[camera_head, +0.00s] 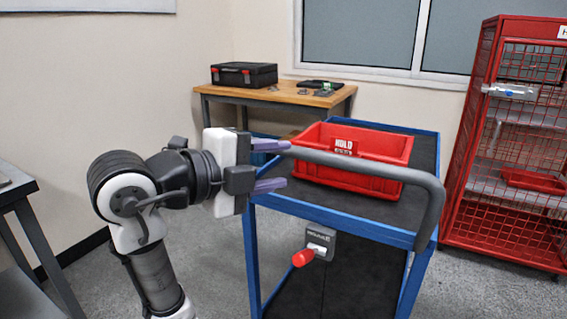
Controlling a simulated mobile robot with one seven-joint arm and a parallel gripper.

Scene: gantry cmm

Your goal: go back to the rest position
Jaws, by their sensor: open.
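My gripper (272,166) is open, with its two purple fingers apart and pointing right. Nothing is seen between the fingers. It is beside the near left corner of a blue cart (336,220), close to the cart's grey push handle (400,172). From this view I cannot tell whether the fingers touch the handle. My arm rises from the bottom left, bent at the elbow.
A red bin (385,170) labelled HOLD stands on the cart's top shelf. A red-handled device (318,248) hangs on the cart's front. A wooden bench (285,94) with a black case (244,75) is behind. A red mesh cabinet (510,215) stands right.

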